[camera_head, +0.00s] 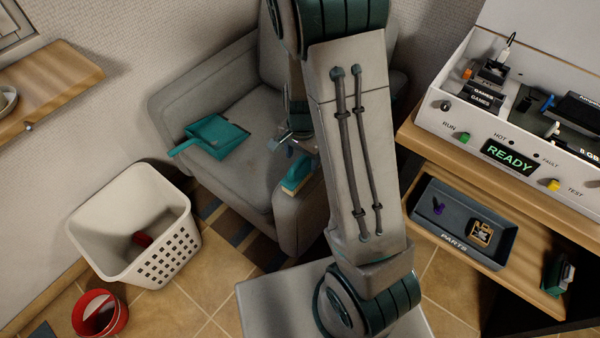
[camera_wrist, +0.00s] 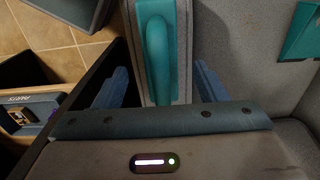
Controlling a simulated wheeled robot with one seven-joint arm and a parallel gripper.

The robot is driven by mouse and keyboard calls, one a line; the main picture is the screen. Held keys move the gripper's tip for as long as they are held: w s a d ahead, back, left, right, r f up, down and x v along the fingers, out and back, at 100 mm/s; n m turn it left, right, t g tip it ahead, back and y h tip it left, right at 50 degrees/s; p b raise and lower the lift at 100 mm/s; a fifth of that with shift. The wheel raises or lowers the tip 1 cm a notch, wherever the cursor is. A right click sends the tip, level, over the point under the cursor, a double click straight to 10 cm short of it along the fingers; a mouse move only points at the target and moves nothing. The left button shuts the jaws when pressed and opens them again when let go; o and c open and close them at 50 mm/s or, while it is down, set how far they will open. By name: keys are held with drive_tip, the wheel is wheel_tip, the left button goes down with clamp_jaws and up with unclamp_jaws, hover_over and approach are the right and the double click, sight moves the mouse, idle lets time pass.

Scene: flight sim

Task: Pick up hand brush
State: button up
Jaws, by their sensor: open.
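The hand brush (camera_head: 297,174) is teal with pale bristles and lies on the armrest of the grey armchair (camera_head: 246,102). In the wrist view the brush (camera_wrist: 157,45) shows its rounded teal handle pointing toward my gripper, its near end partly cut off by the gripper body. My gripper (camera_head: 291,143) is open above the armrest. In the wrist view its two blue fingers (camera_wrist: 160,86) stand apart, one on each side of the brush, with visible gaps. I cannot tell how far above the brush they are.
A teal dustpan (camera_head: 216,136) lies on the chair seat. A white basket (camera_head: 135,225) and red bucket (camera_head: 100,313) stand on the floor at left. A wooden bench (camera_head: 420,145) at right carries a test box (camera_head: 465,120); a parts tray (camera_head: 455,236) sits below.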

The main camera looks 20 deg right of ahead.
sight(302, 168)
wheel_tip(302, 168, down, 3)
drive_tip(key=shift+f, duration=0.2)
drive_tip(key=c, duration=1.1)
drive_tip(key=shift+r, duration=0.15)
drive_tip(key=shift+c, duration=0.2)
wheel_tip(302, 168, up, 4)
drive_tip(key=shift+r+p, duration=0.2)
drive_tip(key=shift+p, duration=0.25)
drive_tip(key=s+d+r, duration=0.6)
drive_tip(key=d, duration=0.4)
drive_tip(key=shift+s+r+p, duration=0.15)
drive_tip(key=shift+r+p, duration=0.05)
drive_tip(key=shift+p, duration=0.25)
